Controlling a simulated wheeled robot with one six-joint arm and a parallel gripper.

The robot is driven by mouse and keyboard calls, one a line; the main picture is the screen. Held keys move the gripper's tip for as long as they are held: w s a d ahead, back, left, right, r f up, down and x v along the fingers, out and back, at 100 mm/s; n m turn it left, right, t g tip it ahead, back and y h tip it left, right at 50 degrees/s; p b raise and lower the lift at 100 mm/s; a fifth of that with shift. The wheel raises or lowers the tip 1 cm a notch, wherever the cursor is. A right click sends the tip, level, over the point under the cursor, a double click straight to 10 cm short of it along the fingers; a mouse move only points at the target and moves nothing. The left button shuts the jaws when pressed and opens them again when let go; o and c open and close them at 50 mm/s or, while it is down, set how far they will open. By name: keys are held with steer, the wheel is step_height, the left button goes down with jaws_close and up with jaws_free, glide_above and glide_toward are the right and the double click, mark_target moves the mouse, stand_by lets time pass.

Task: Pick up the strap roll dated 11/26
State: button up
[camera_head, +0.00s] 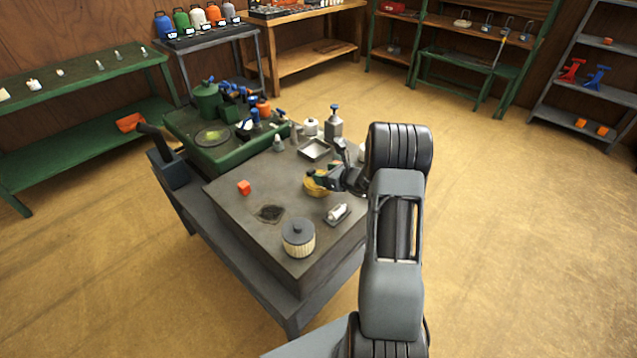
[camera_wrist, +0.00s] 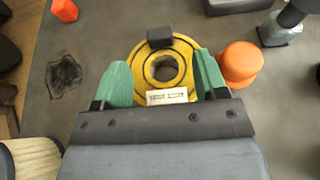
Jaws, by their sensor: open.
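A yellow strap roll (camera_wrist: 184,52) with dark rings and a round hole lies flat on the bench top in the wrist view. It has a black block on its far rim and a white label (camera_wrist: 166,96) on its near side, whose print is too small to read. My gripper (camera_wrist: 163,80) is open, with one green fingertip on each side of the roll's near part. I cannot tell whether the fingertips touch it. In the head view the roll (camera_head: 315,188) shows under my gripper (camera_head: 322,177), partly covered by it.
An orange cylinder (camera_wrist: 240,62) stands close beside the right fingertip. The dark bench (camera_head: 232,207) also bears an orange block (camera_head: 243,187), a black stain (camera_head: 270,213), a lidded pleated canister (camera_head: 298,242), a silver part (camera_head: 338,213) and a metal tray (camera_head: 314,149).

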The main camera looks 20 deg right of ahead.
mark_target(313, 171)
steer(key=shift+p+x, duration=0.7)
steer(key=shift+x, duration=2.05)
steer(key=shift+r, duration=0.1)
jaws_close()
